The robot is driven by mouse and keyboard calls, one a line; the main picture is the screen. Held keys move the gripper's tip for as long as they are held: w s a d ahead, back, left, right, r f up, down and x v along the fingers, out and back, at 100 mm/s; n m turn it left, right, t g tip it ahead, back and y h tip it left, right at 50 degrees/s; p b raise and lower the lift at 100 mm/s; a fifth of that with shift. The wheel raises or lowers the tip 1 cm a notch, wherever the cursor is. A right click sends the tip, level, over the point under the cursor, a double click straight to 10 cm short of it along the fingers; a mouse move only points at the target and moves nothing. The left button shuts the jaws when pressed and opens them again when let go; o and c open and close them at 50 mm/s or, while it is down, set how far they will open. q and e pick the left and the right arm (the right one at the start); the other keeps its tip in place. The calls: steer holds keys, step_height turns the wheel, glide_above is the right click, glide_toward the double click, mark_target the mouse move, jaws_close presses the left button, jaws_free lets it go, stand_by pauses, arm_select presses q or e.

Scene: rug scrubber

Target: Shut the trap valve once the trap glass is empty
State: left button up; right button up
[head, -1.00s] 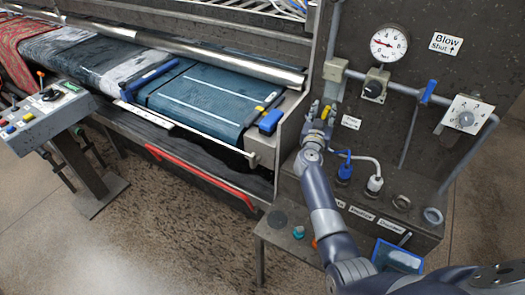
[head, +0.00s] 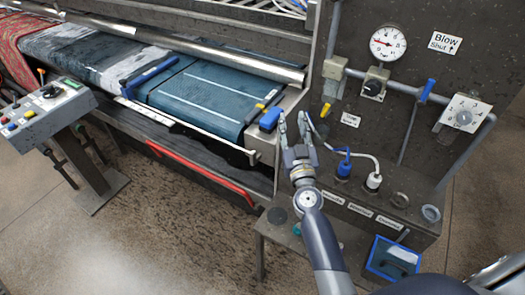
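A small yellow lever (head: 325,109), which I take for the trap valve's handle, is on the dark panel below the grey pipe fitting. It points roughly downward and slightly tilted. My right gripper (head: 293,118) is to the left of it, with its two fingers spread, pointing up the picture and apart from the lever. No object shows between the fingers. I cannot make out the trap glass; my gripper covers part of the area below the lever. My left gripper is not in view.
A pressure gauge (head: 388,43), a dial plate (head: 464,117) and a blue-handled valve (head: 427,90) are on the panel. Blue (head: 344,169) and white (head: 374,181) plugs with hoses are on the ledge. The rug machine with a blue block (head: 270,119) is close on the left.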

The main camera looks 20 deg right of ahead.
steer(key=s+a+f+n+g+y, duration=0.1)
steer(key=s+a+f+n+y, duration=0.1)
steer(key=s+a+n+y, duration=0.2)
steer(key=shift+s+a+f+n+g+y, duration=0.35)
steer(key=shift+a+n+y, duration=0.65)
steer(key=shift+a+y, duration=1.7)
steer(key=shift+a+h, duration=0.5)
